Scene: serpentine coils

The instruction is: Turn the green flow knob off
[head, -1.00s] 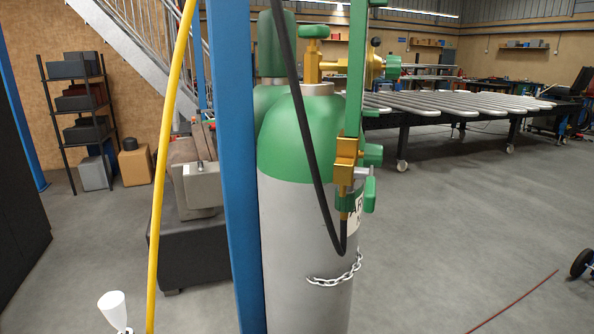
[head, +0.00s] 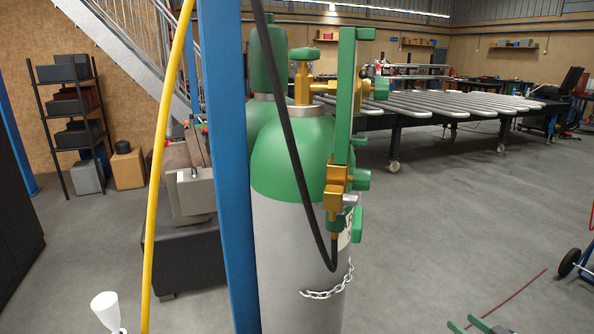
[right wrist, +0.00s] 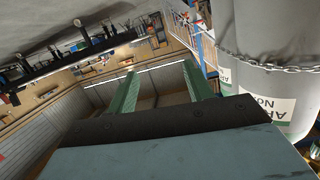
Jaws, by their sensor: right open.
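A grey gas cylinder (head: 290,255) with a green shoulder stands upright in the middle of the head view. On its brass fitting (head: 336,188) is a green round knob (head: 362,180), with a green lever-like handle (head: 357,224) just below. A green upright tube (head: 346,95) rises above the fitting. Which green part is the flow knob is not marked. My right gripper (head: 467,325) shows only its green fingertips at the bottom edge, low and right of the cylinder, apart from it. In the right wrist view its fingers (right wrist: 158,68) are spread and empty. My left gripper is out of view.
A green handwheel (head: 304,54) and another green knob (head: 380,88) sit on the top valve. A black hose (head: 296,160) hangs before the cylinder; a chain (head: 327,290) crosses it. A blue post (head: 228,170) stands left. Floor to the right is open; a hand-truck wheel (head: 568,263) is beyond.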

